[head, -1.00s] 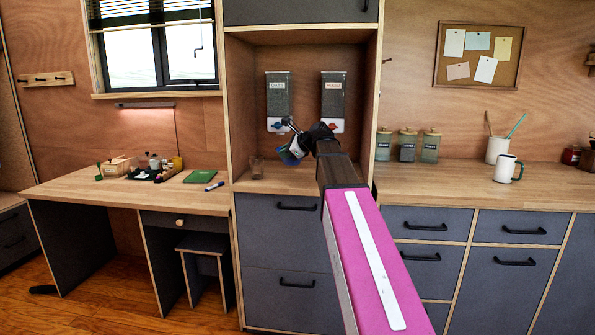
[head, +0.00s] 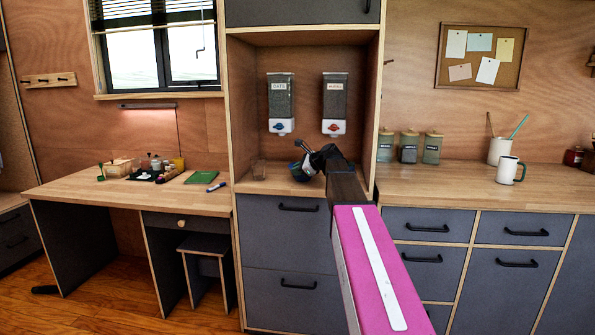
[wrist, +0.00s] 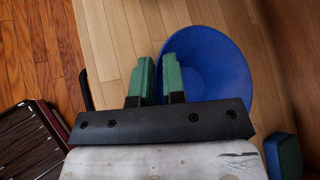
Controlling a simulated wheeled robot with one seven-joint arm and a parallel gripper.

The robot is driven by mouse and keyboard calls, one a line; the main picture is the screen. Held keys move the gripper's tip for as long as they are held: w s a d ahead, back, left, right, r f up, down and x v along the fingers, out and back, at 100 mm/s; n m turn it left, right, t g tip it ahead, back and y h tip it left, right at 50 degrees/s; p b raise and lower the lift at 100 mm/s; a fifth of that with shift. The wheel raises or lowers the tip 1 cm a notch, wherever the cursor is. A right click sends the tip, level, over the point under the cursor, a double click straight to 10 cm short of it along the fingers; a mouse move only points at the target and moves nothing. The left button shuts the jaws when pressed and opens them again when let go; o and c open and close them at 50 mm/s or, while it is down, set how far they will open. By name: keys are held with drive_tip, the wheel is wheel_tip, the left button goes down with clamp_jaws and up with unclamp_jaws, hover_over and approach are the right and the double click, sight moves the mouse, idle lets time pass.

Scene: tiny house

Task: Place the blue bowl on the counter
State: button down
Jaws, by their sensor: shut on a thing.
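The blue bowl (head: 298,172) is at the wooden counter (head: 262,184) in the alcove under the two dispensers. In the wrist view the bowl (wrist: 215,65) appears upright, with its open inside facing the camera. My gripper (head: 307,158) is at the bowl's right side in the head view. In the wrist view the green fingers of my gripper (wrist: 160,75) are closed on the bowl's left rim, one finger outside and one inside. The bowl is over or on the counter surface; I cannot tell whether its base touches. My arm hides part of the counter.
Two dispensers (head: 281,103) hang on the alcove's back wall. In the wrist view a blue-green block-like thing (wrist: 283,155) is at lower right. Several jars (head: 409,147) stand on the right counter.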

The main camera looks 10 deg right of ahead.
drive_tip(key=c, duration=1.2)
unclamp_jaws()
drive_tip(key=v, duration=1.2)
drive_tip(key=shift+s, duration=0.1)
drive_tip(key=shift+a, duration=0.15)
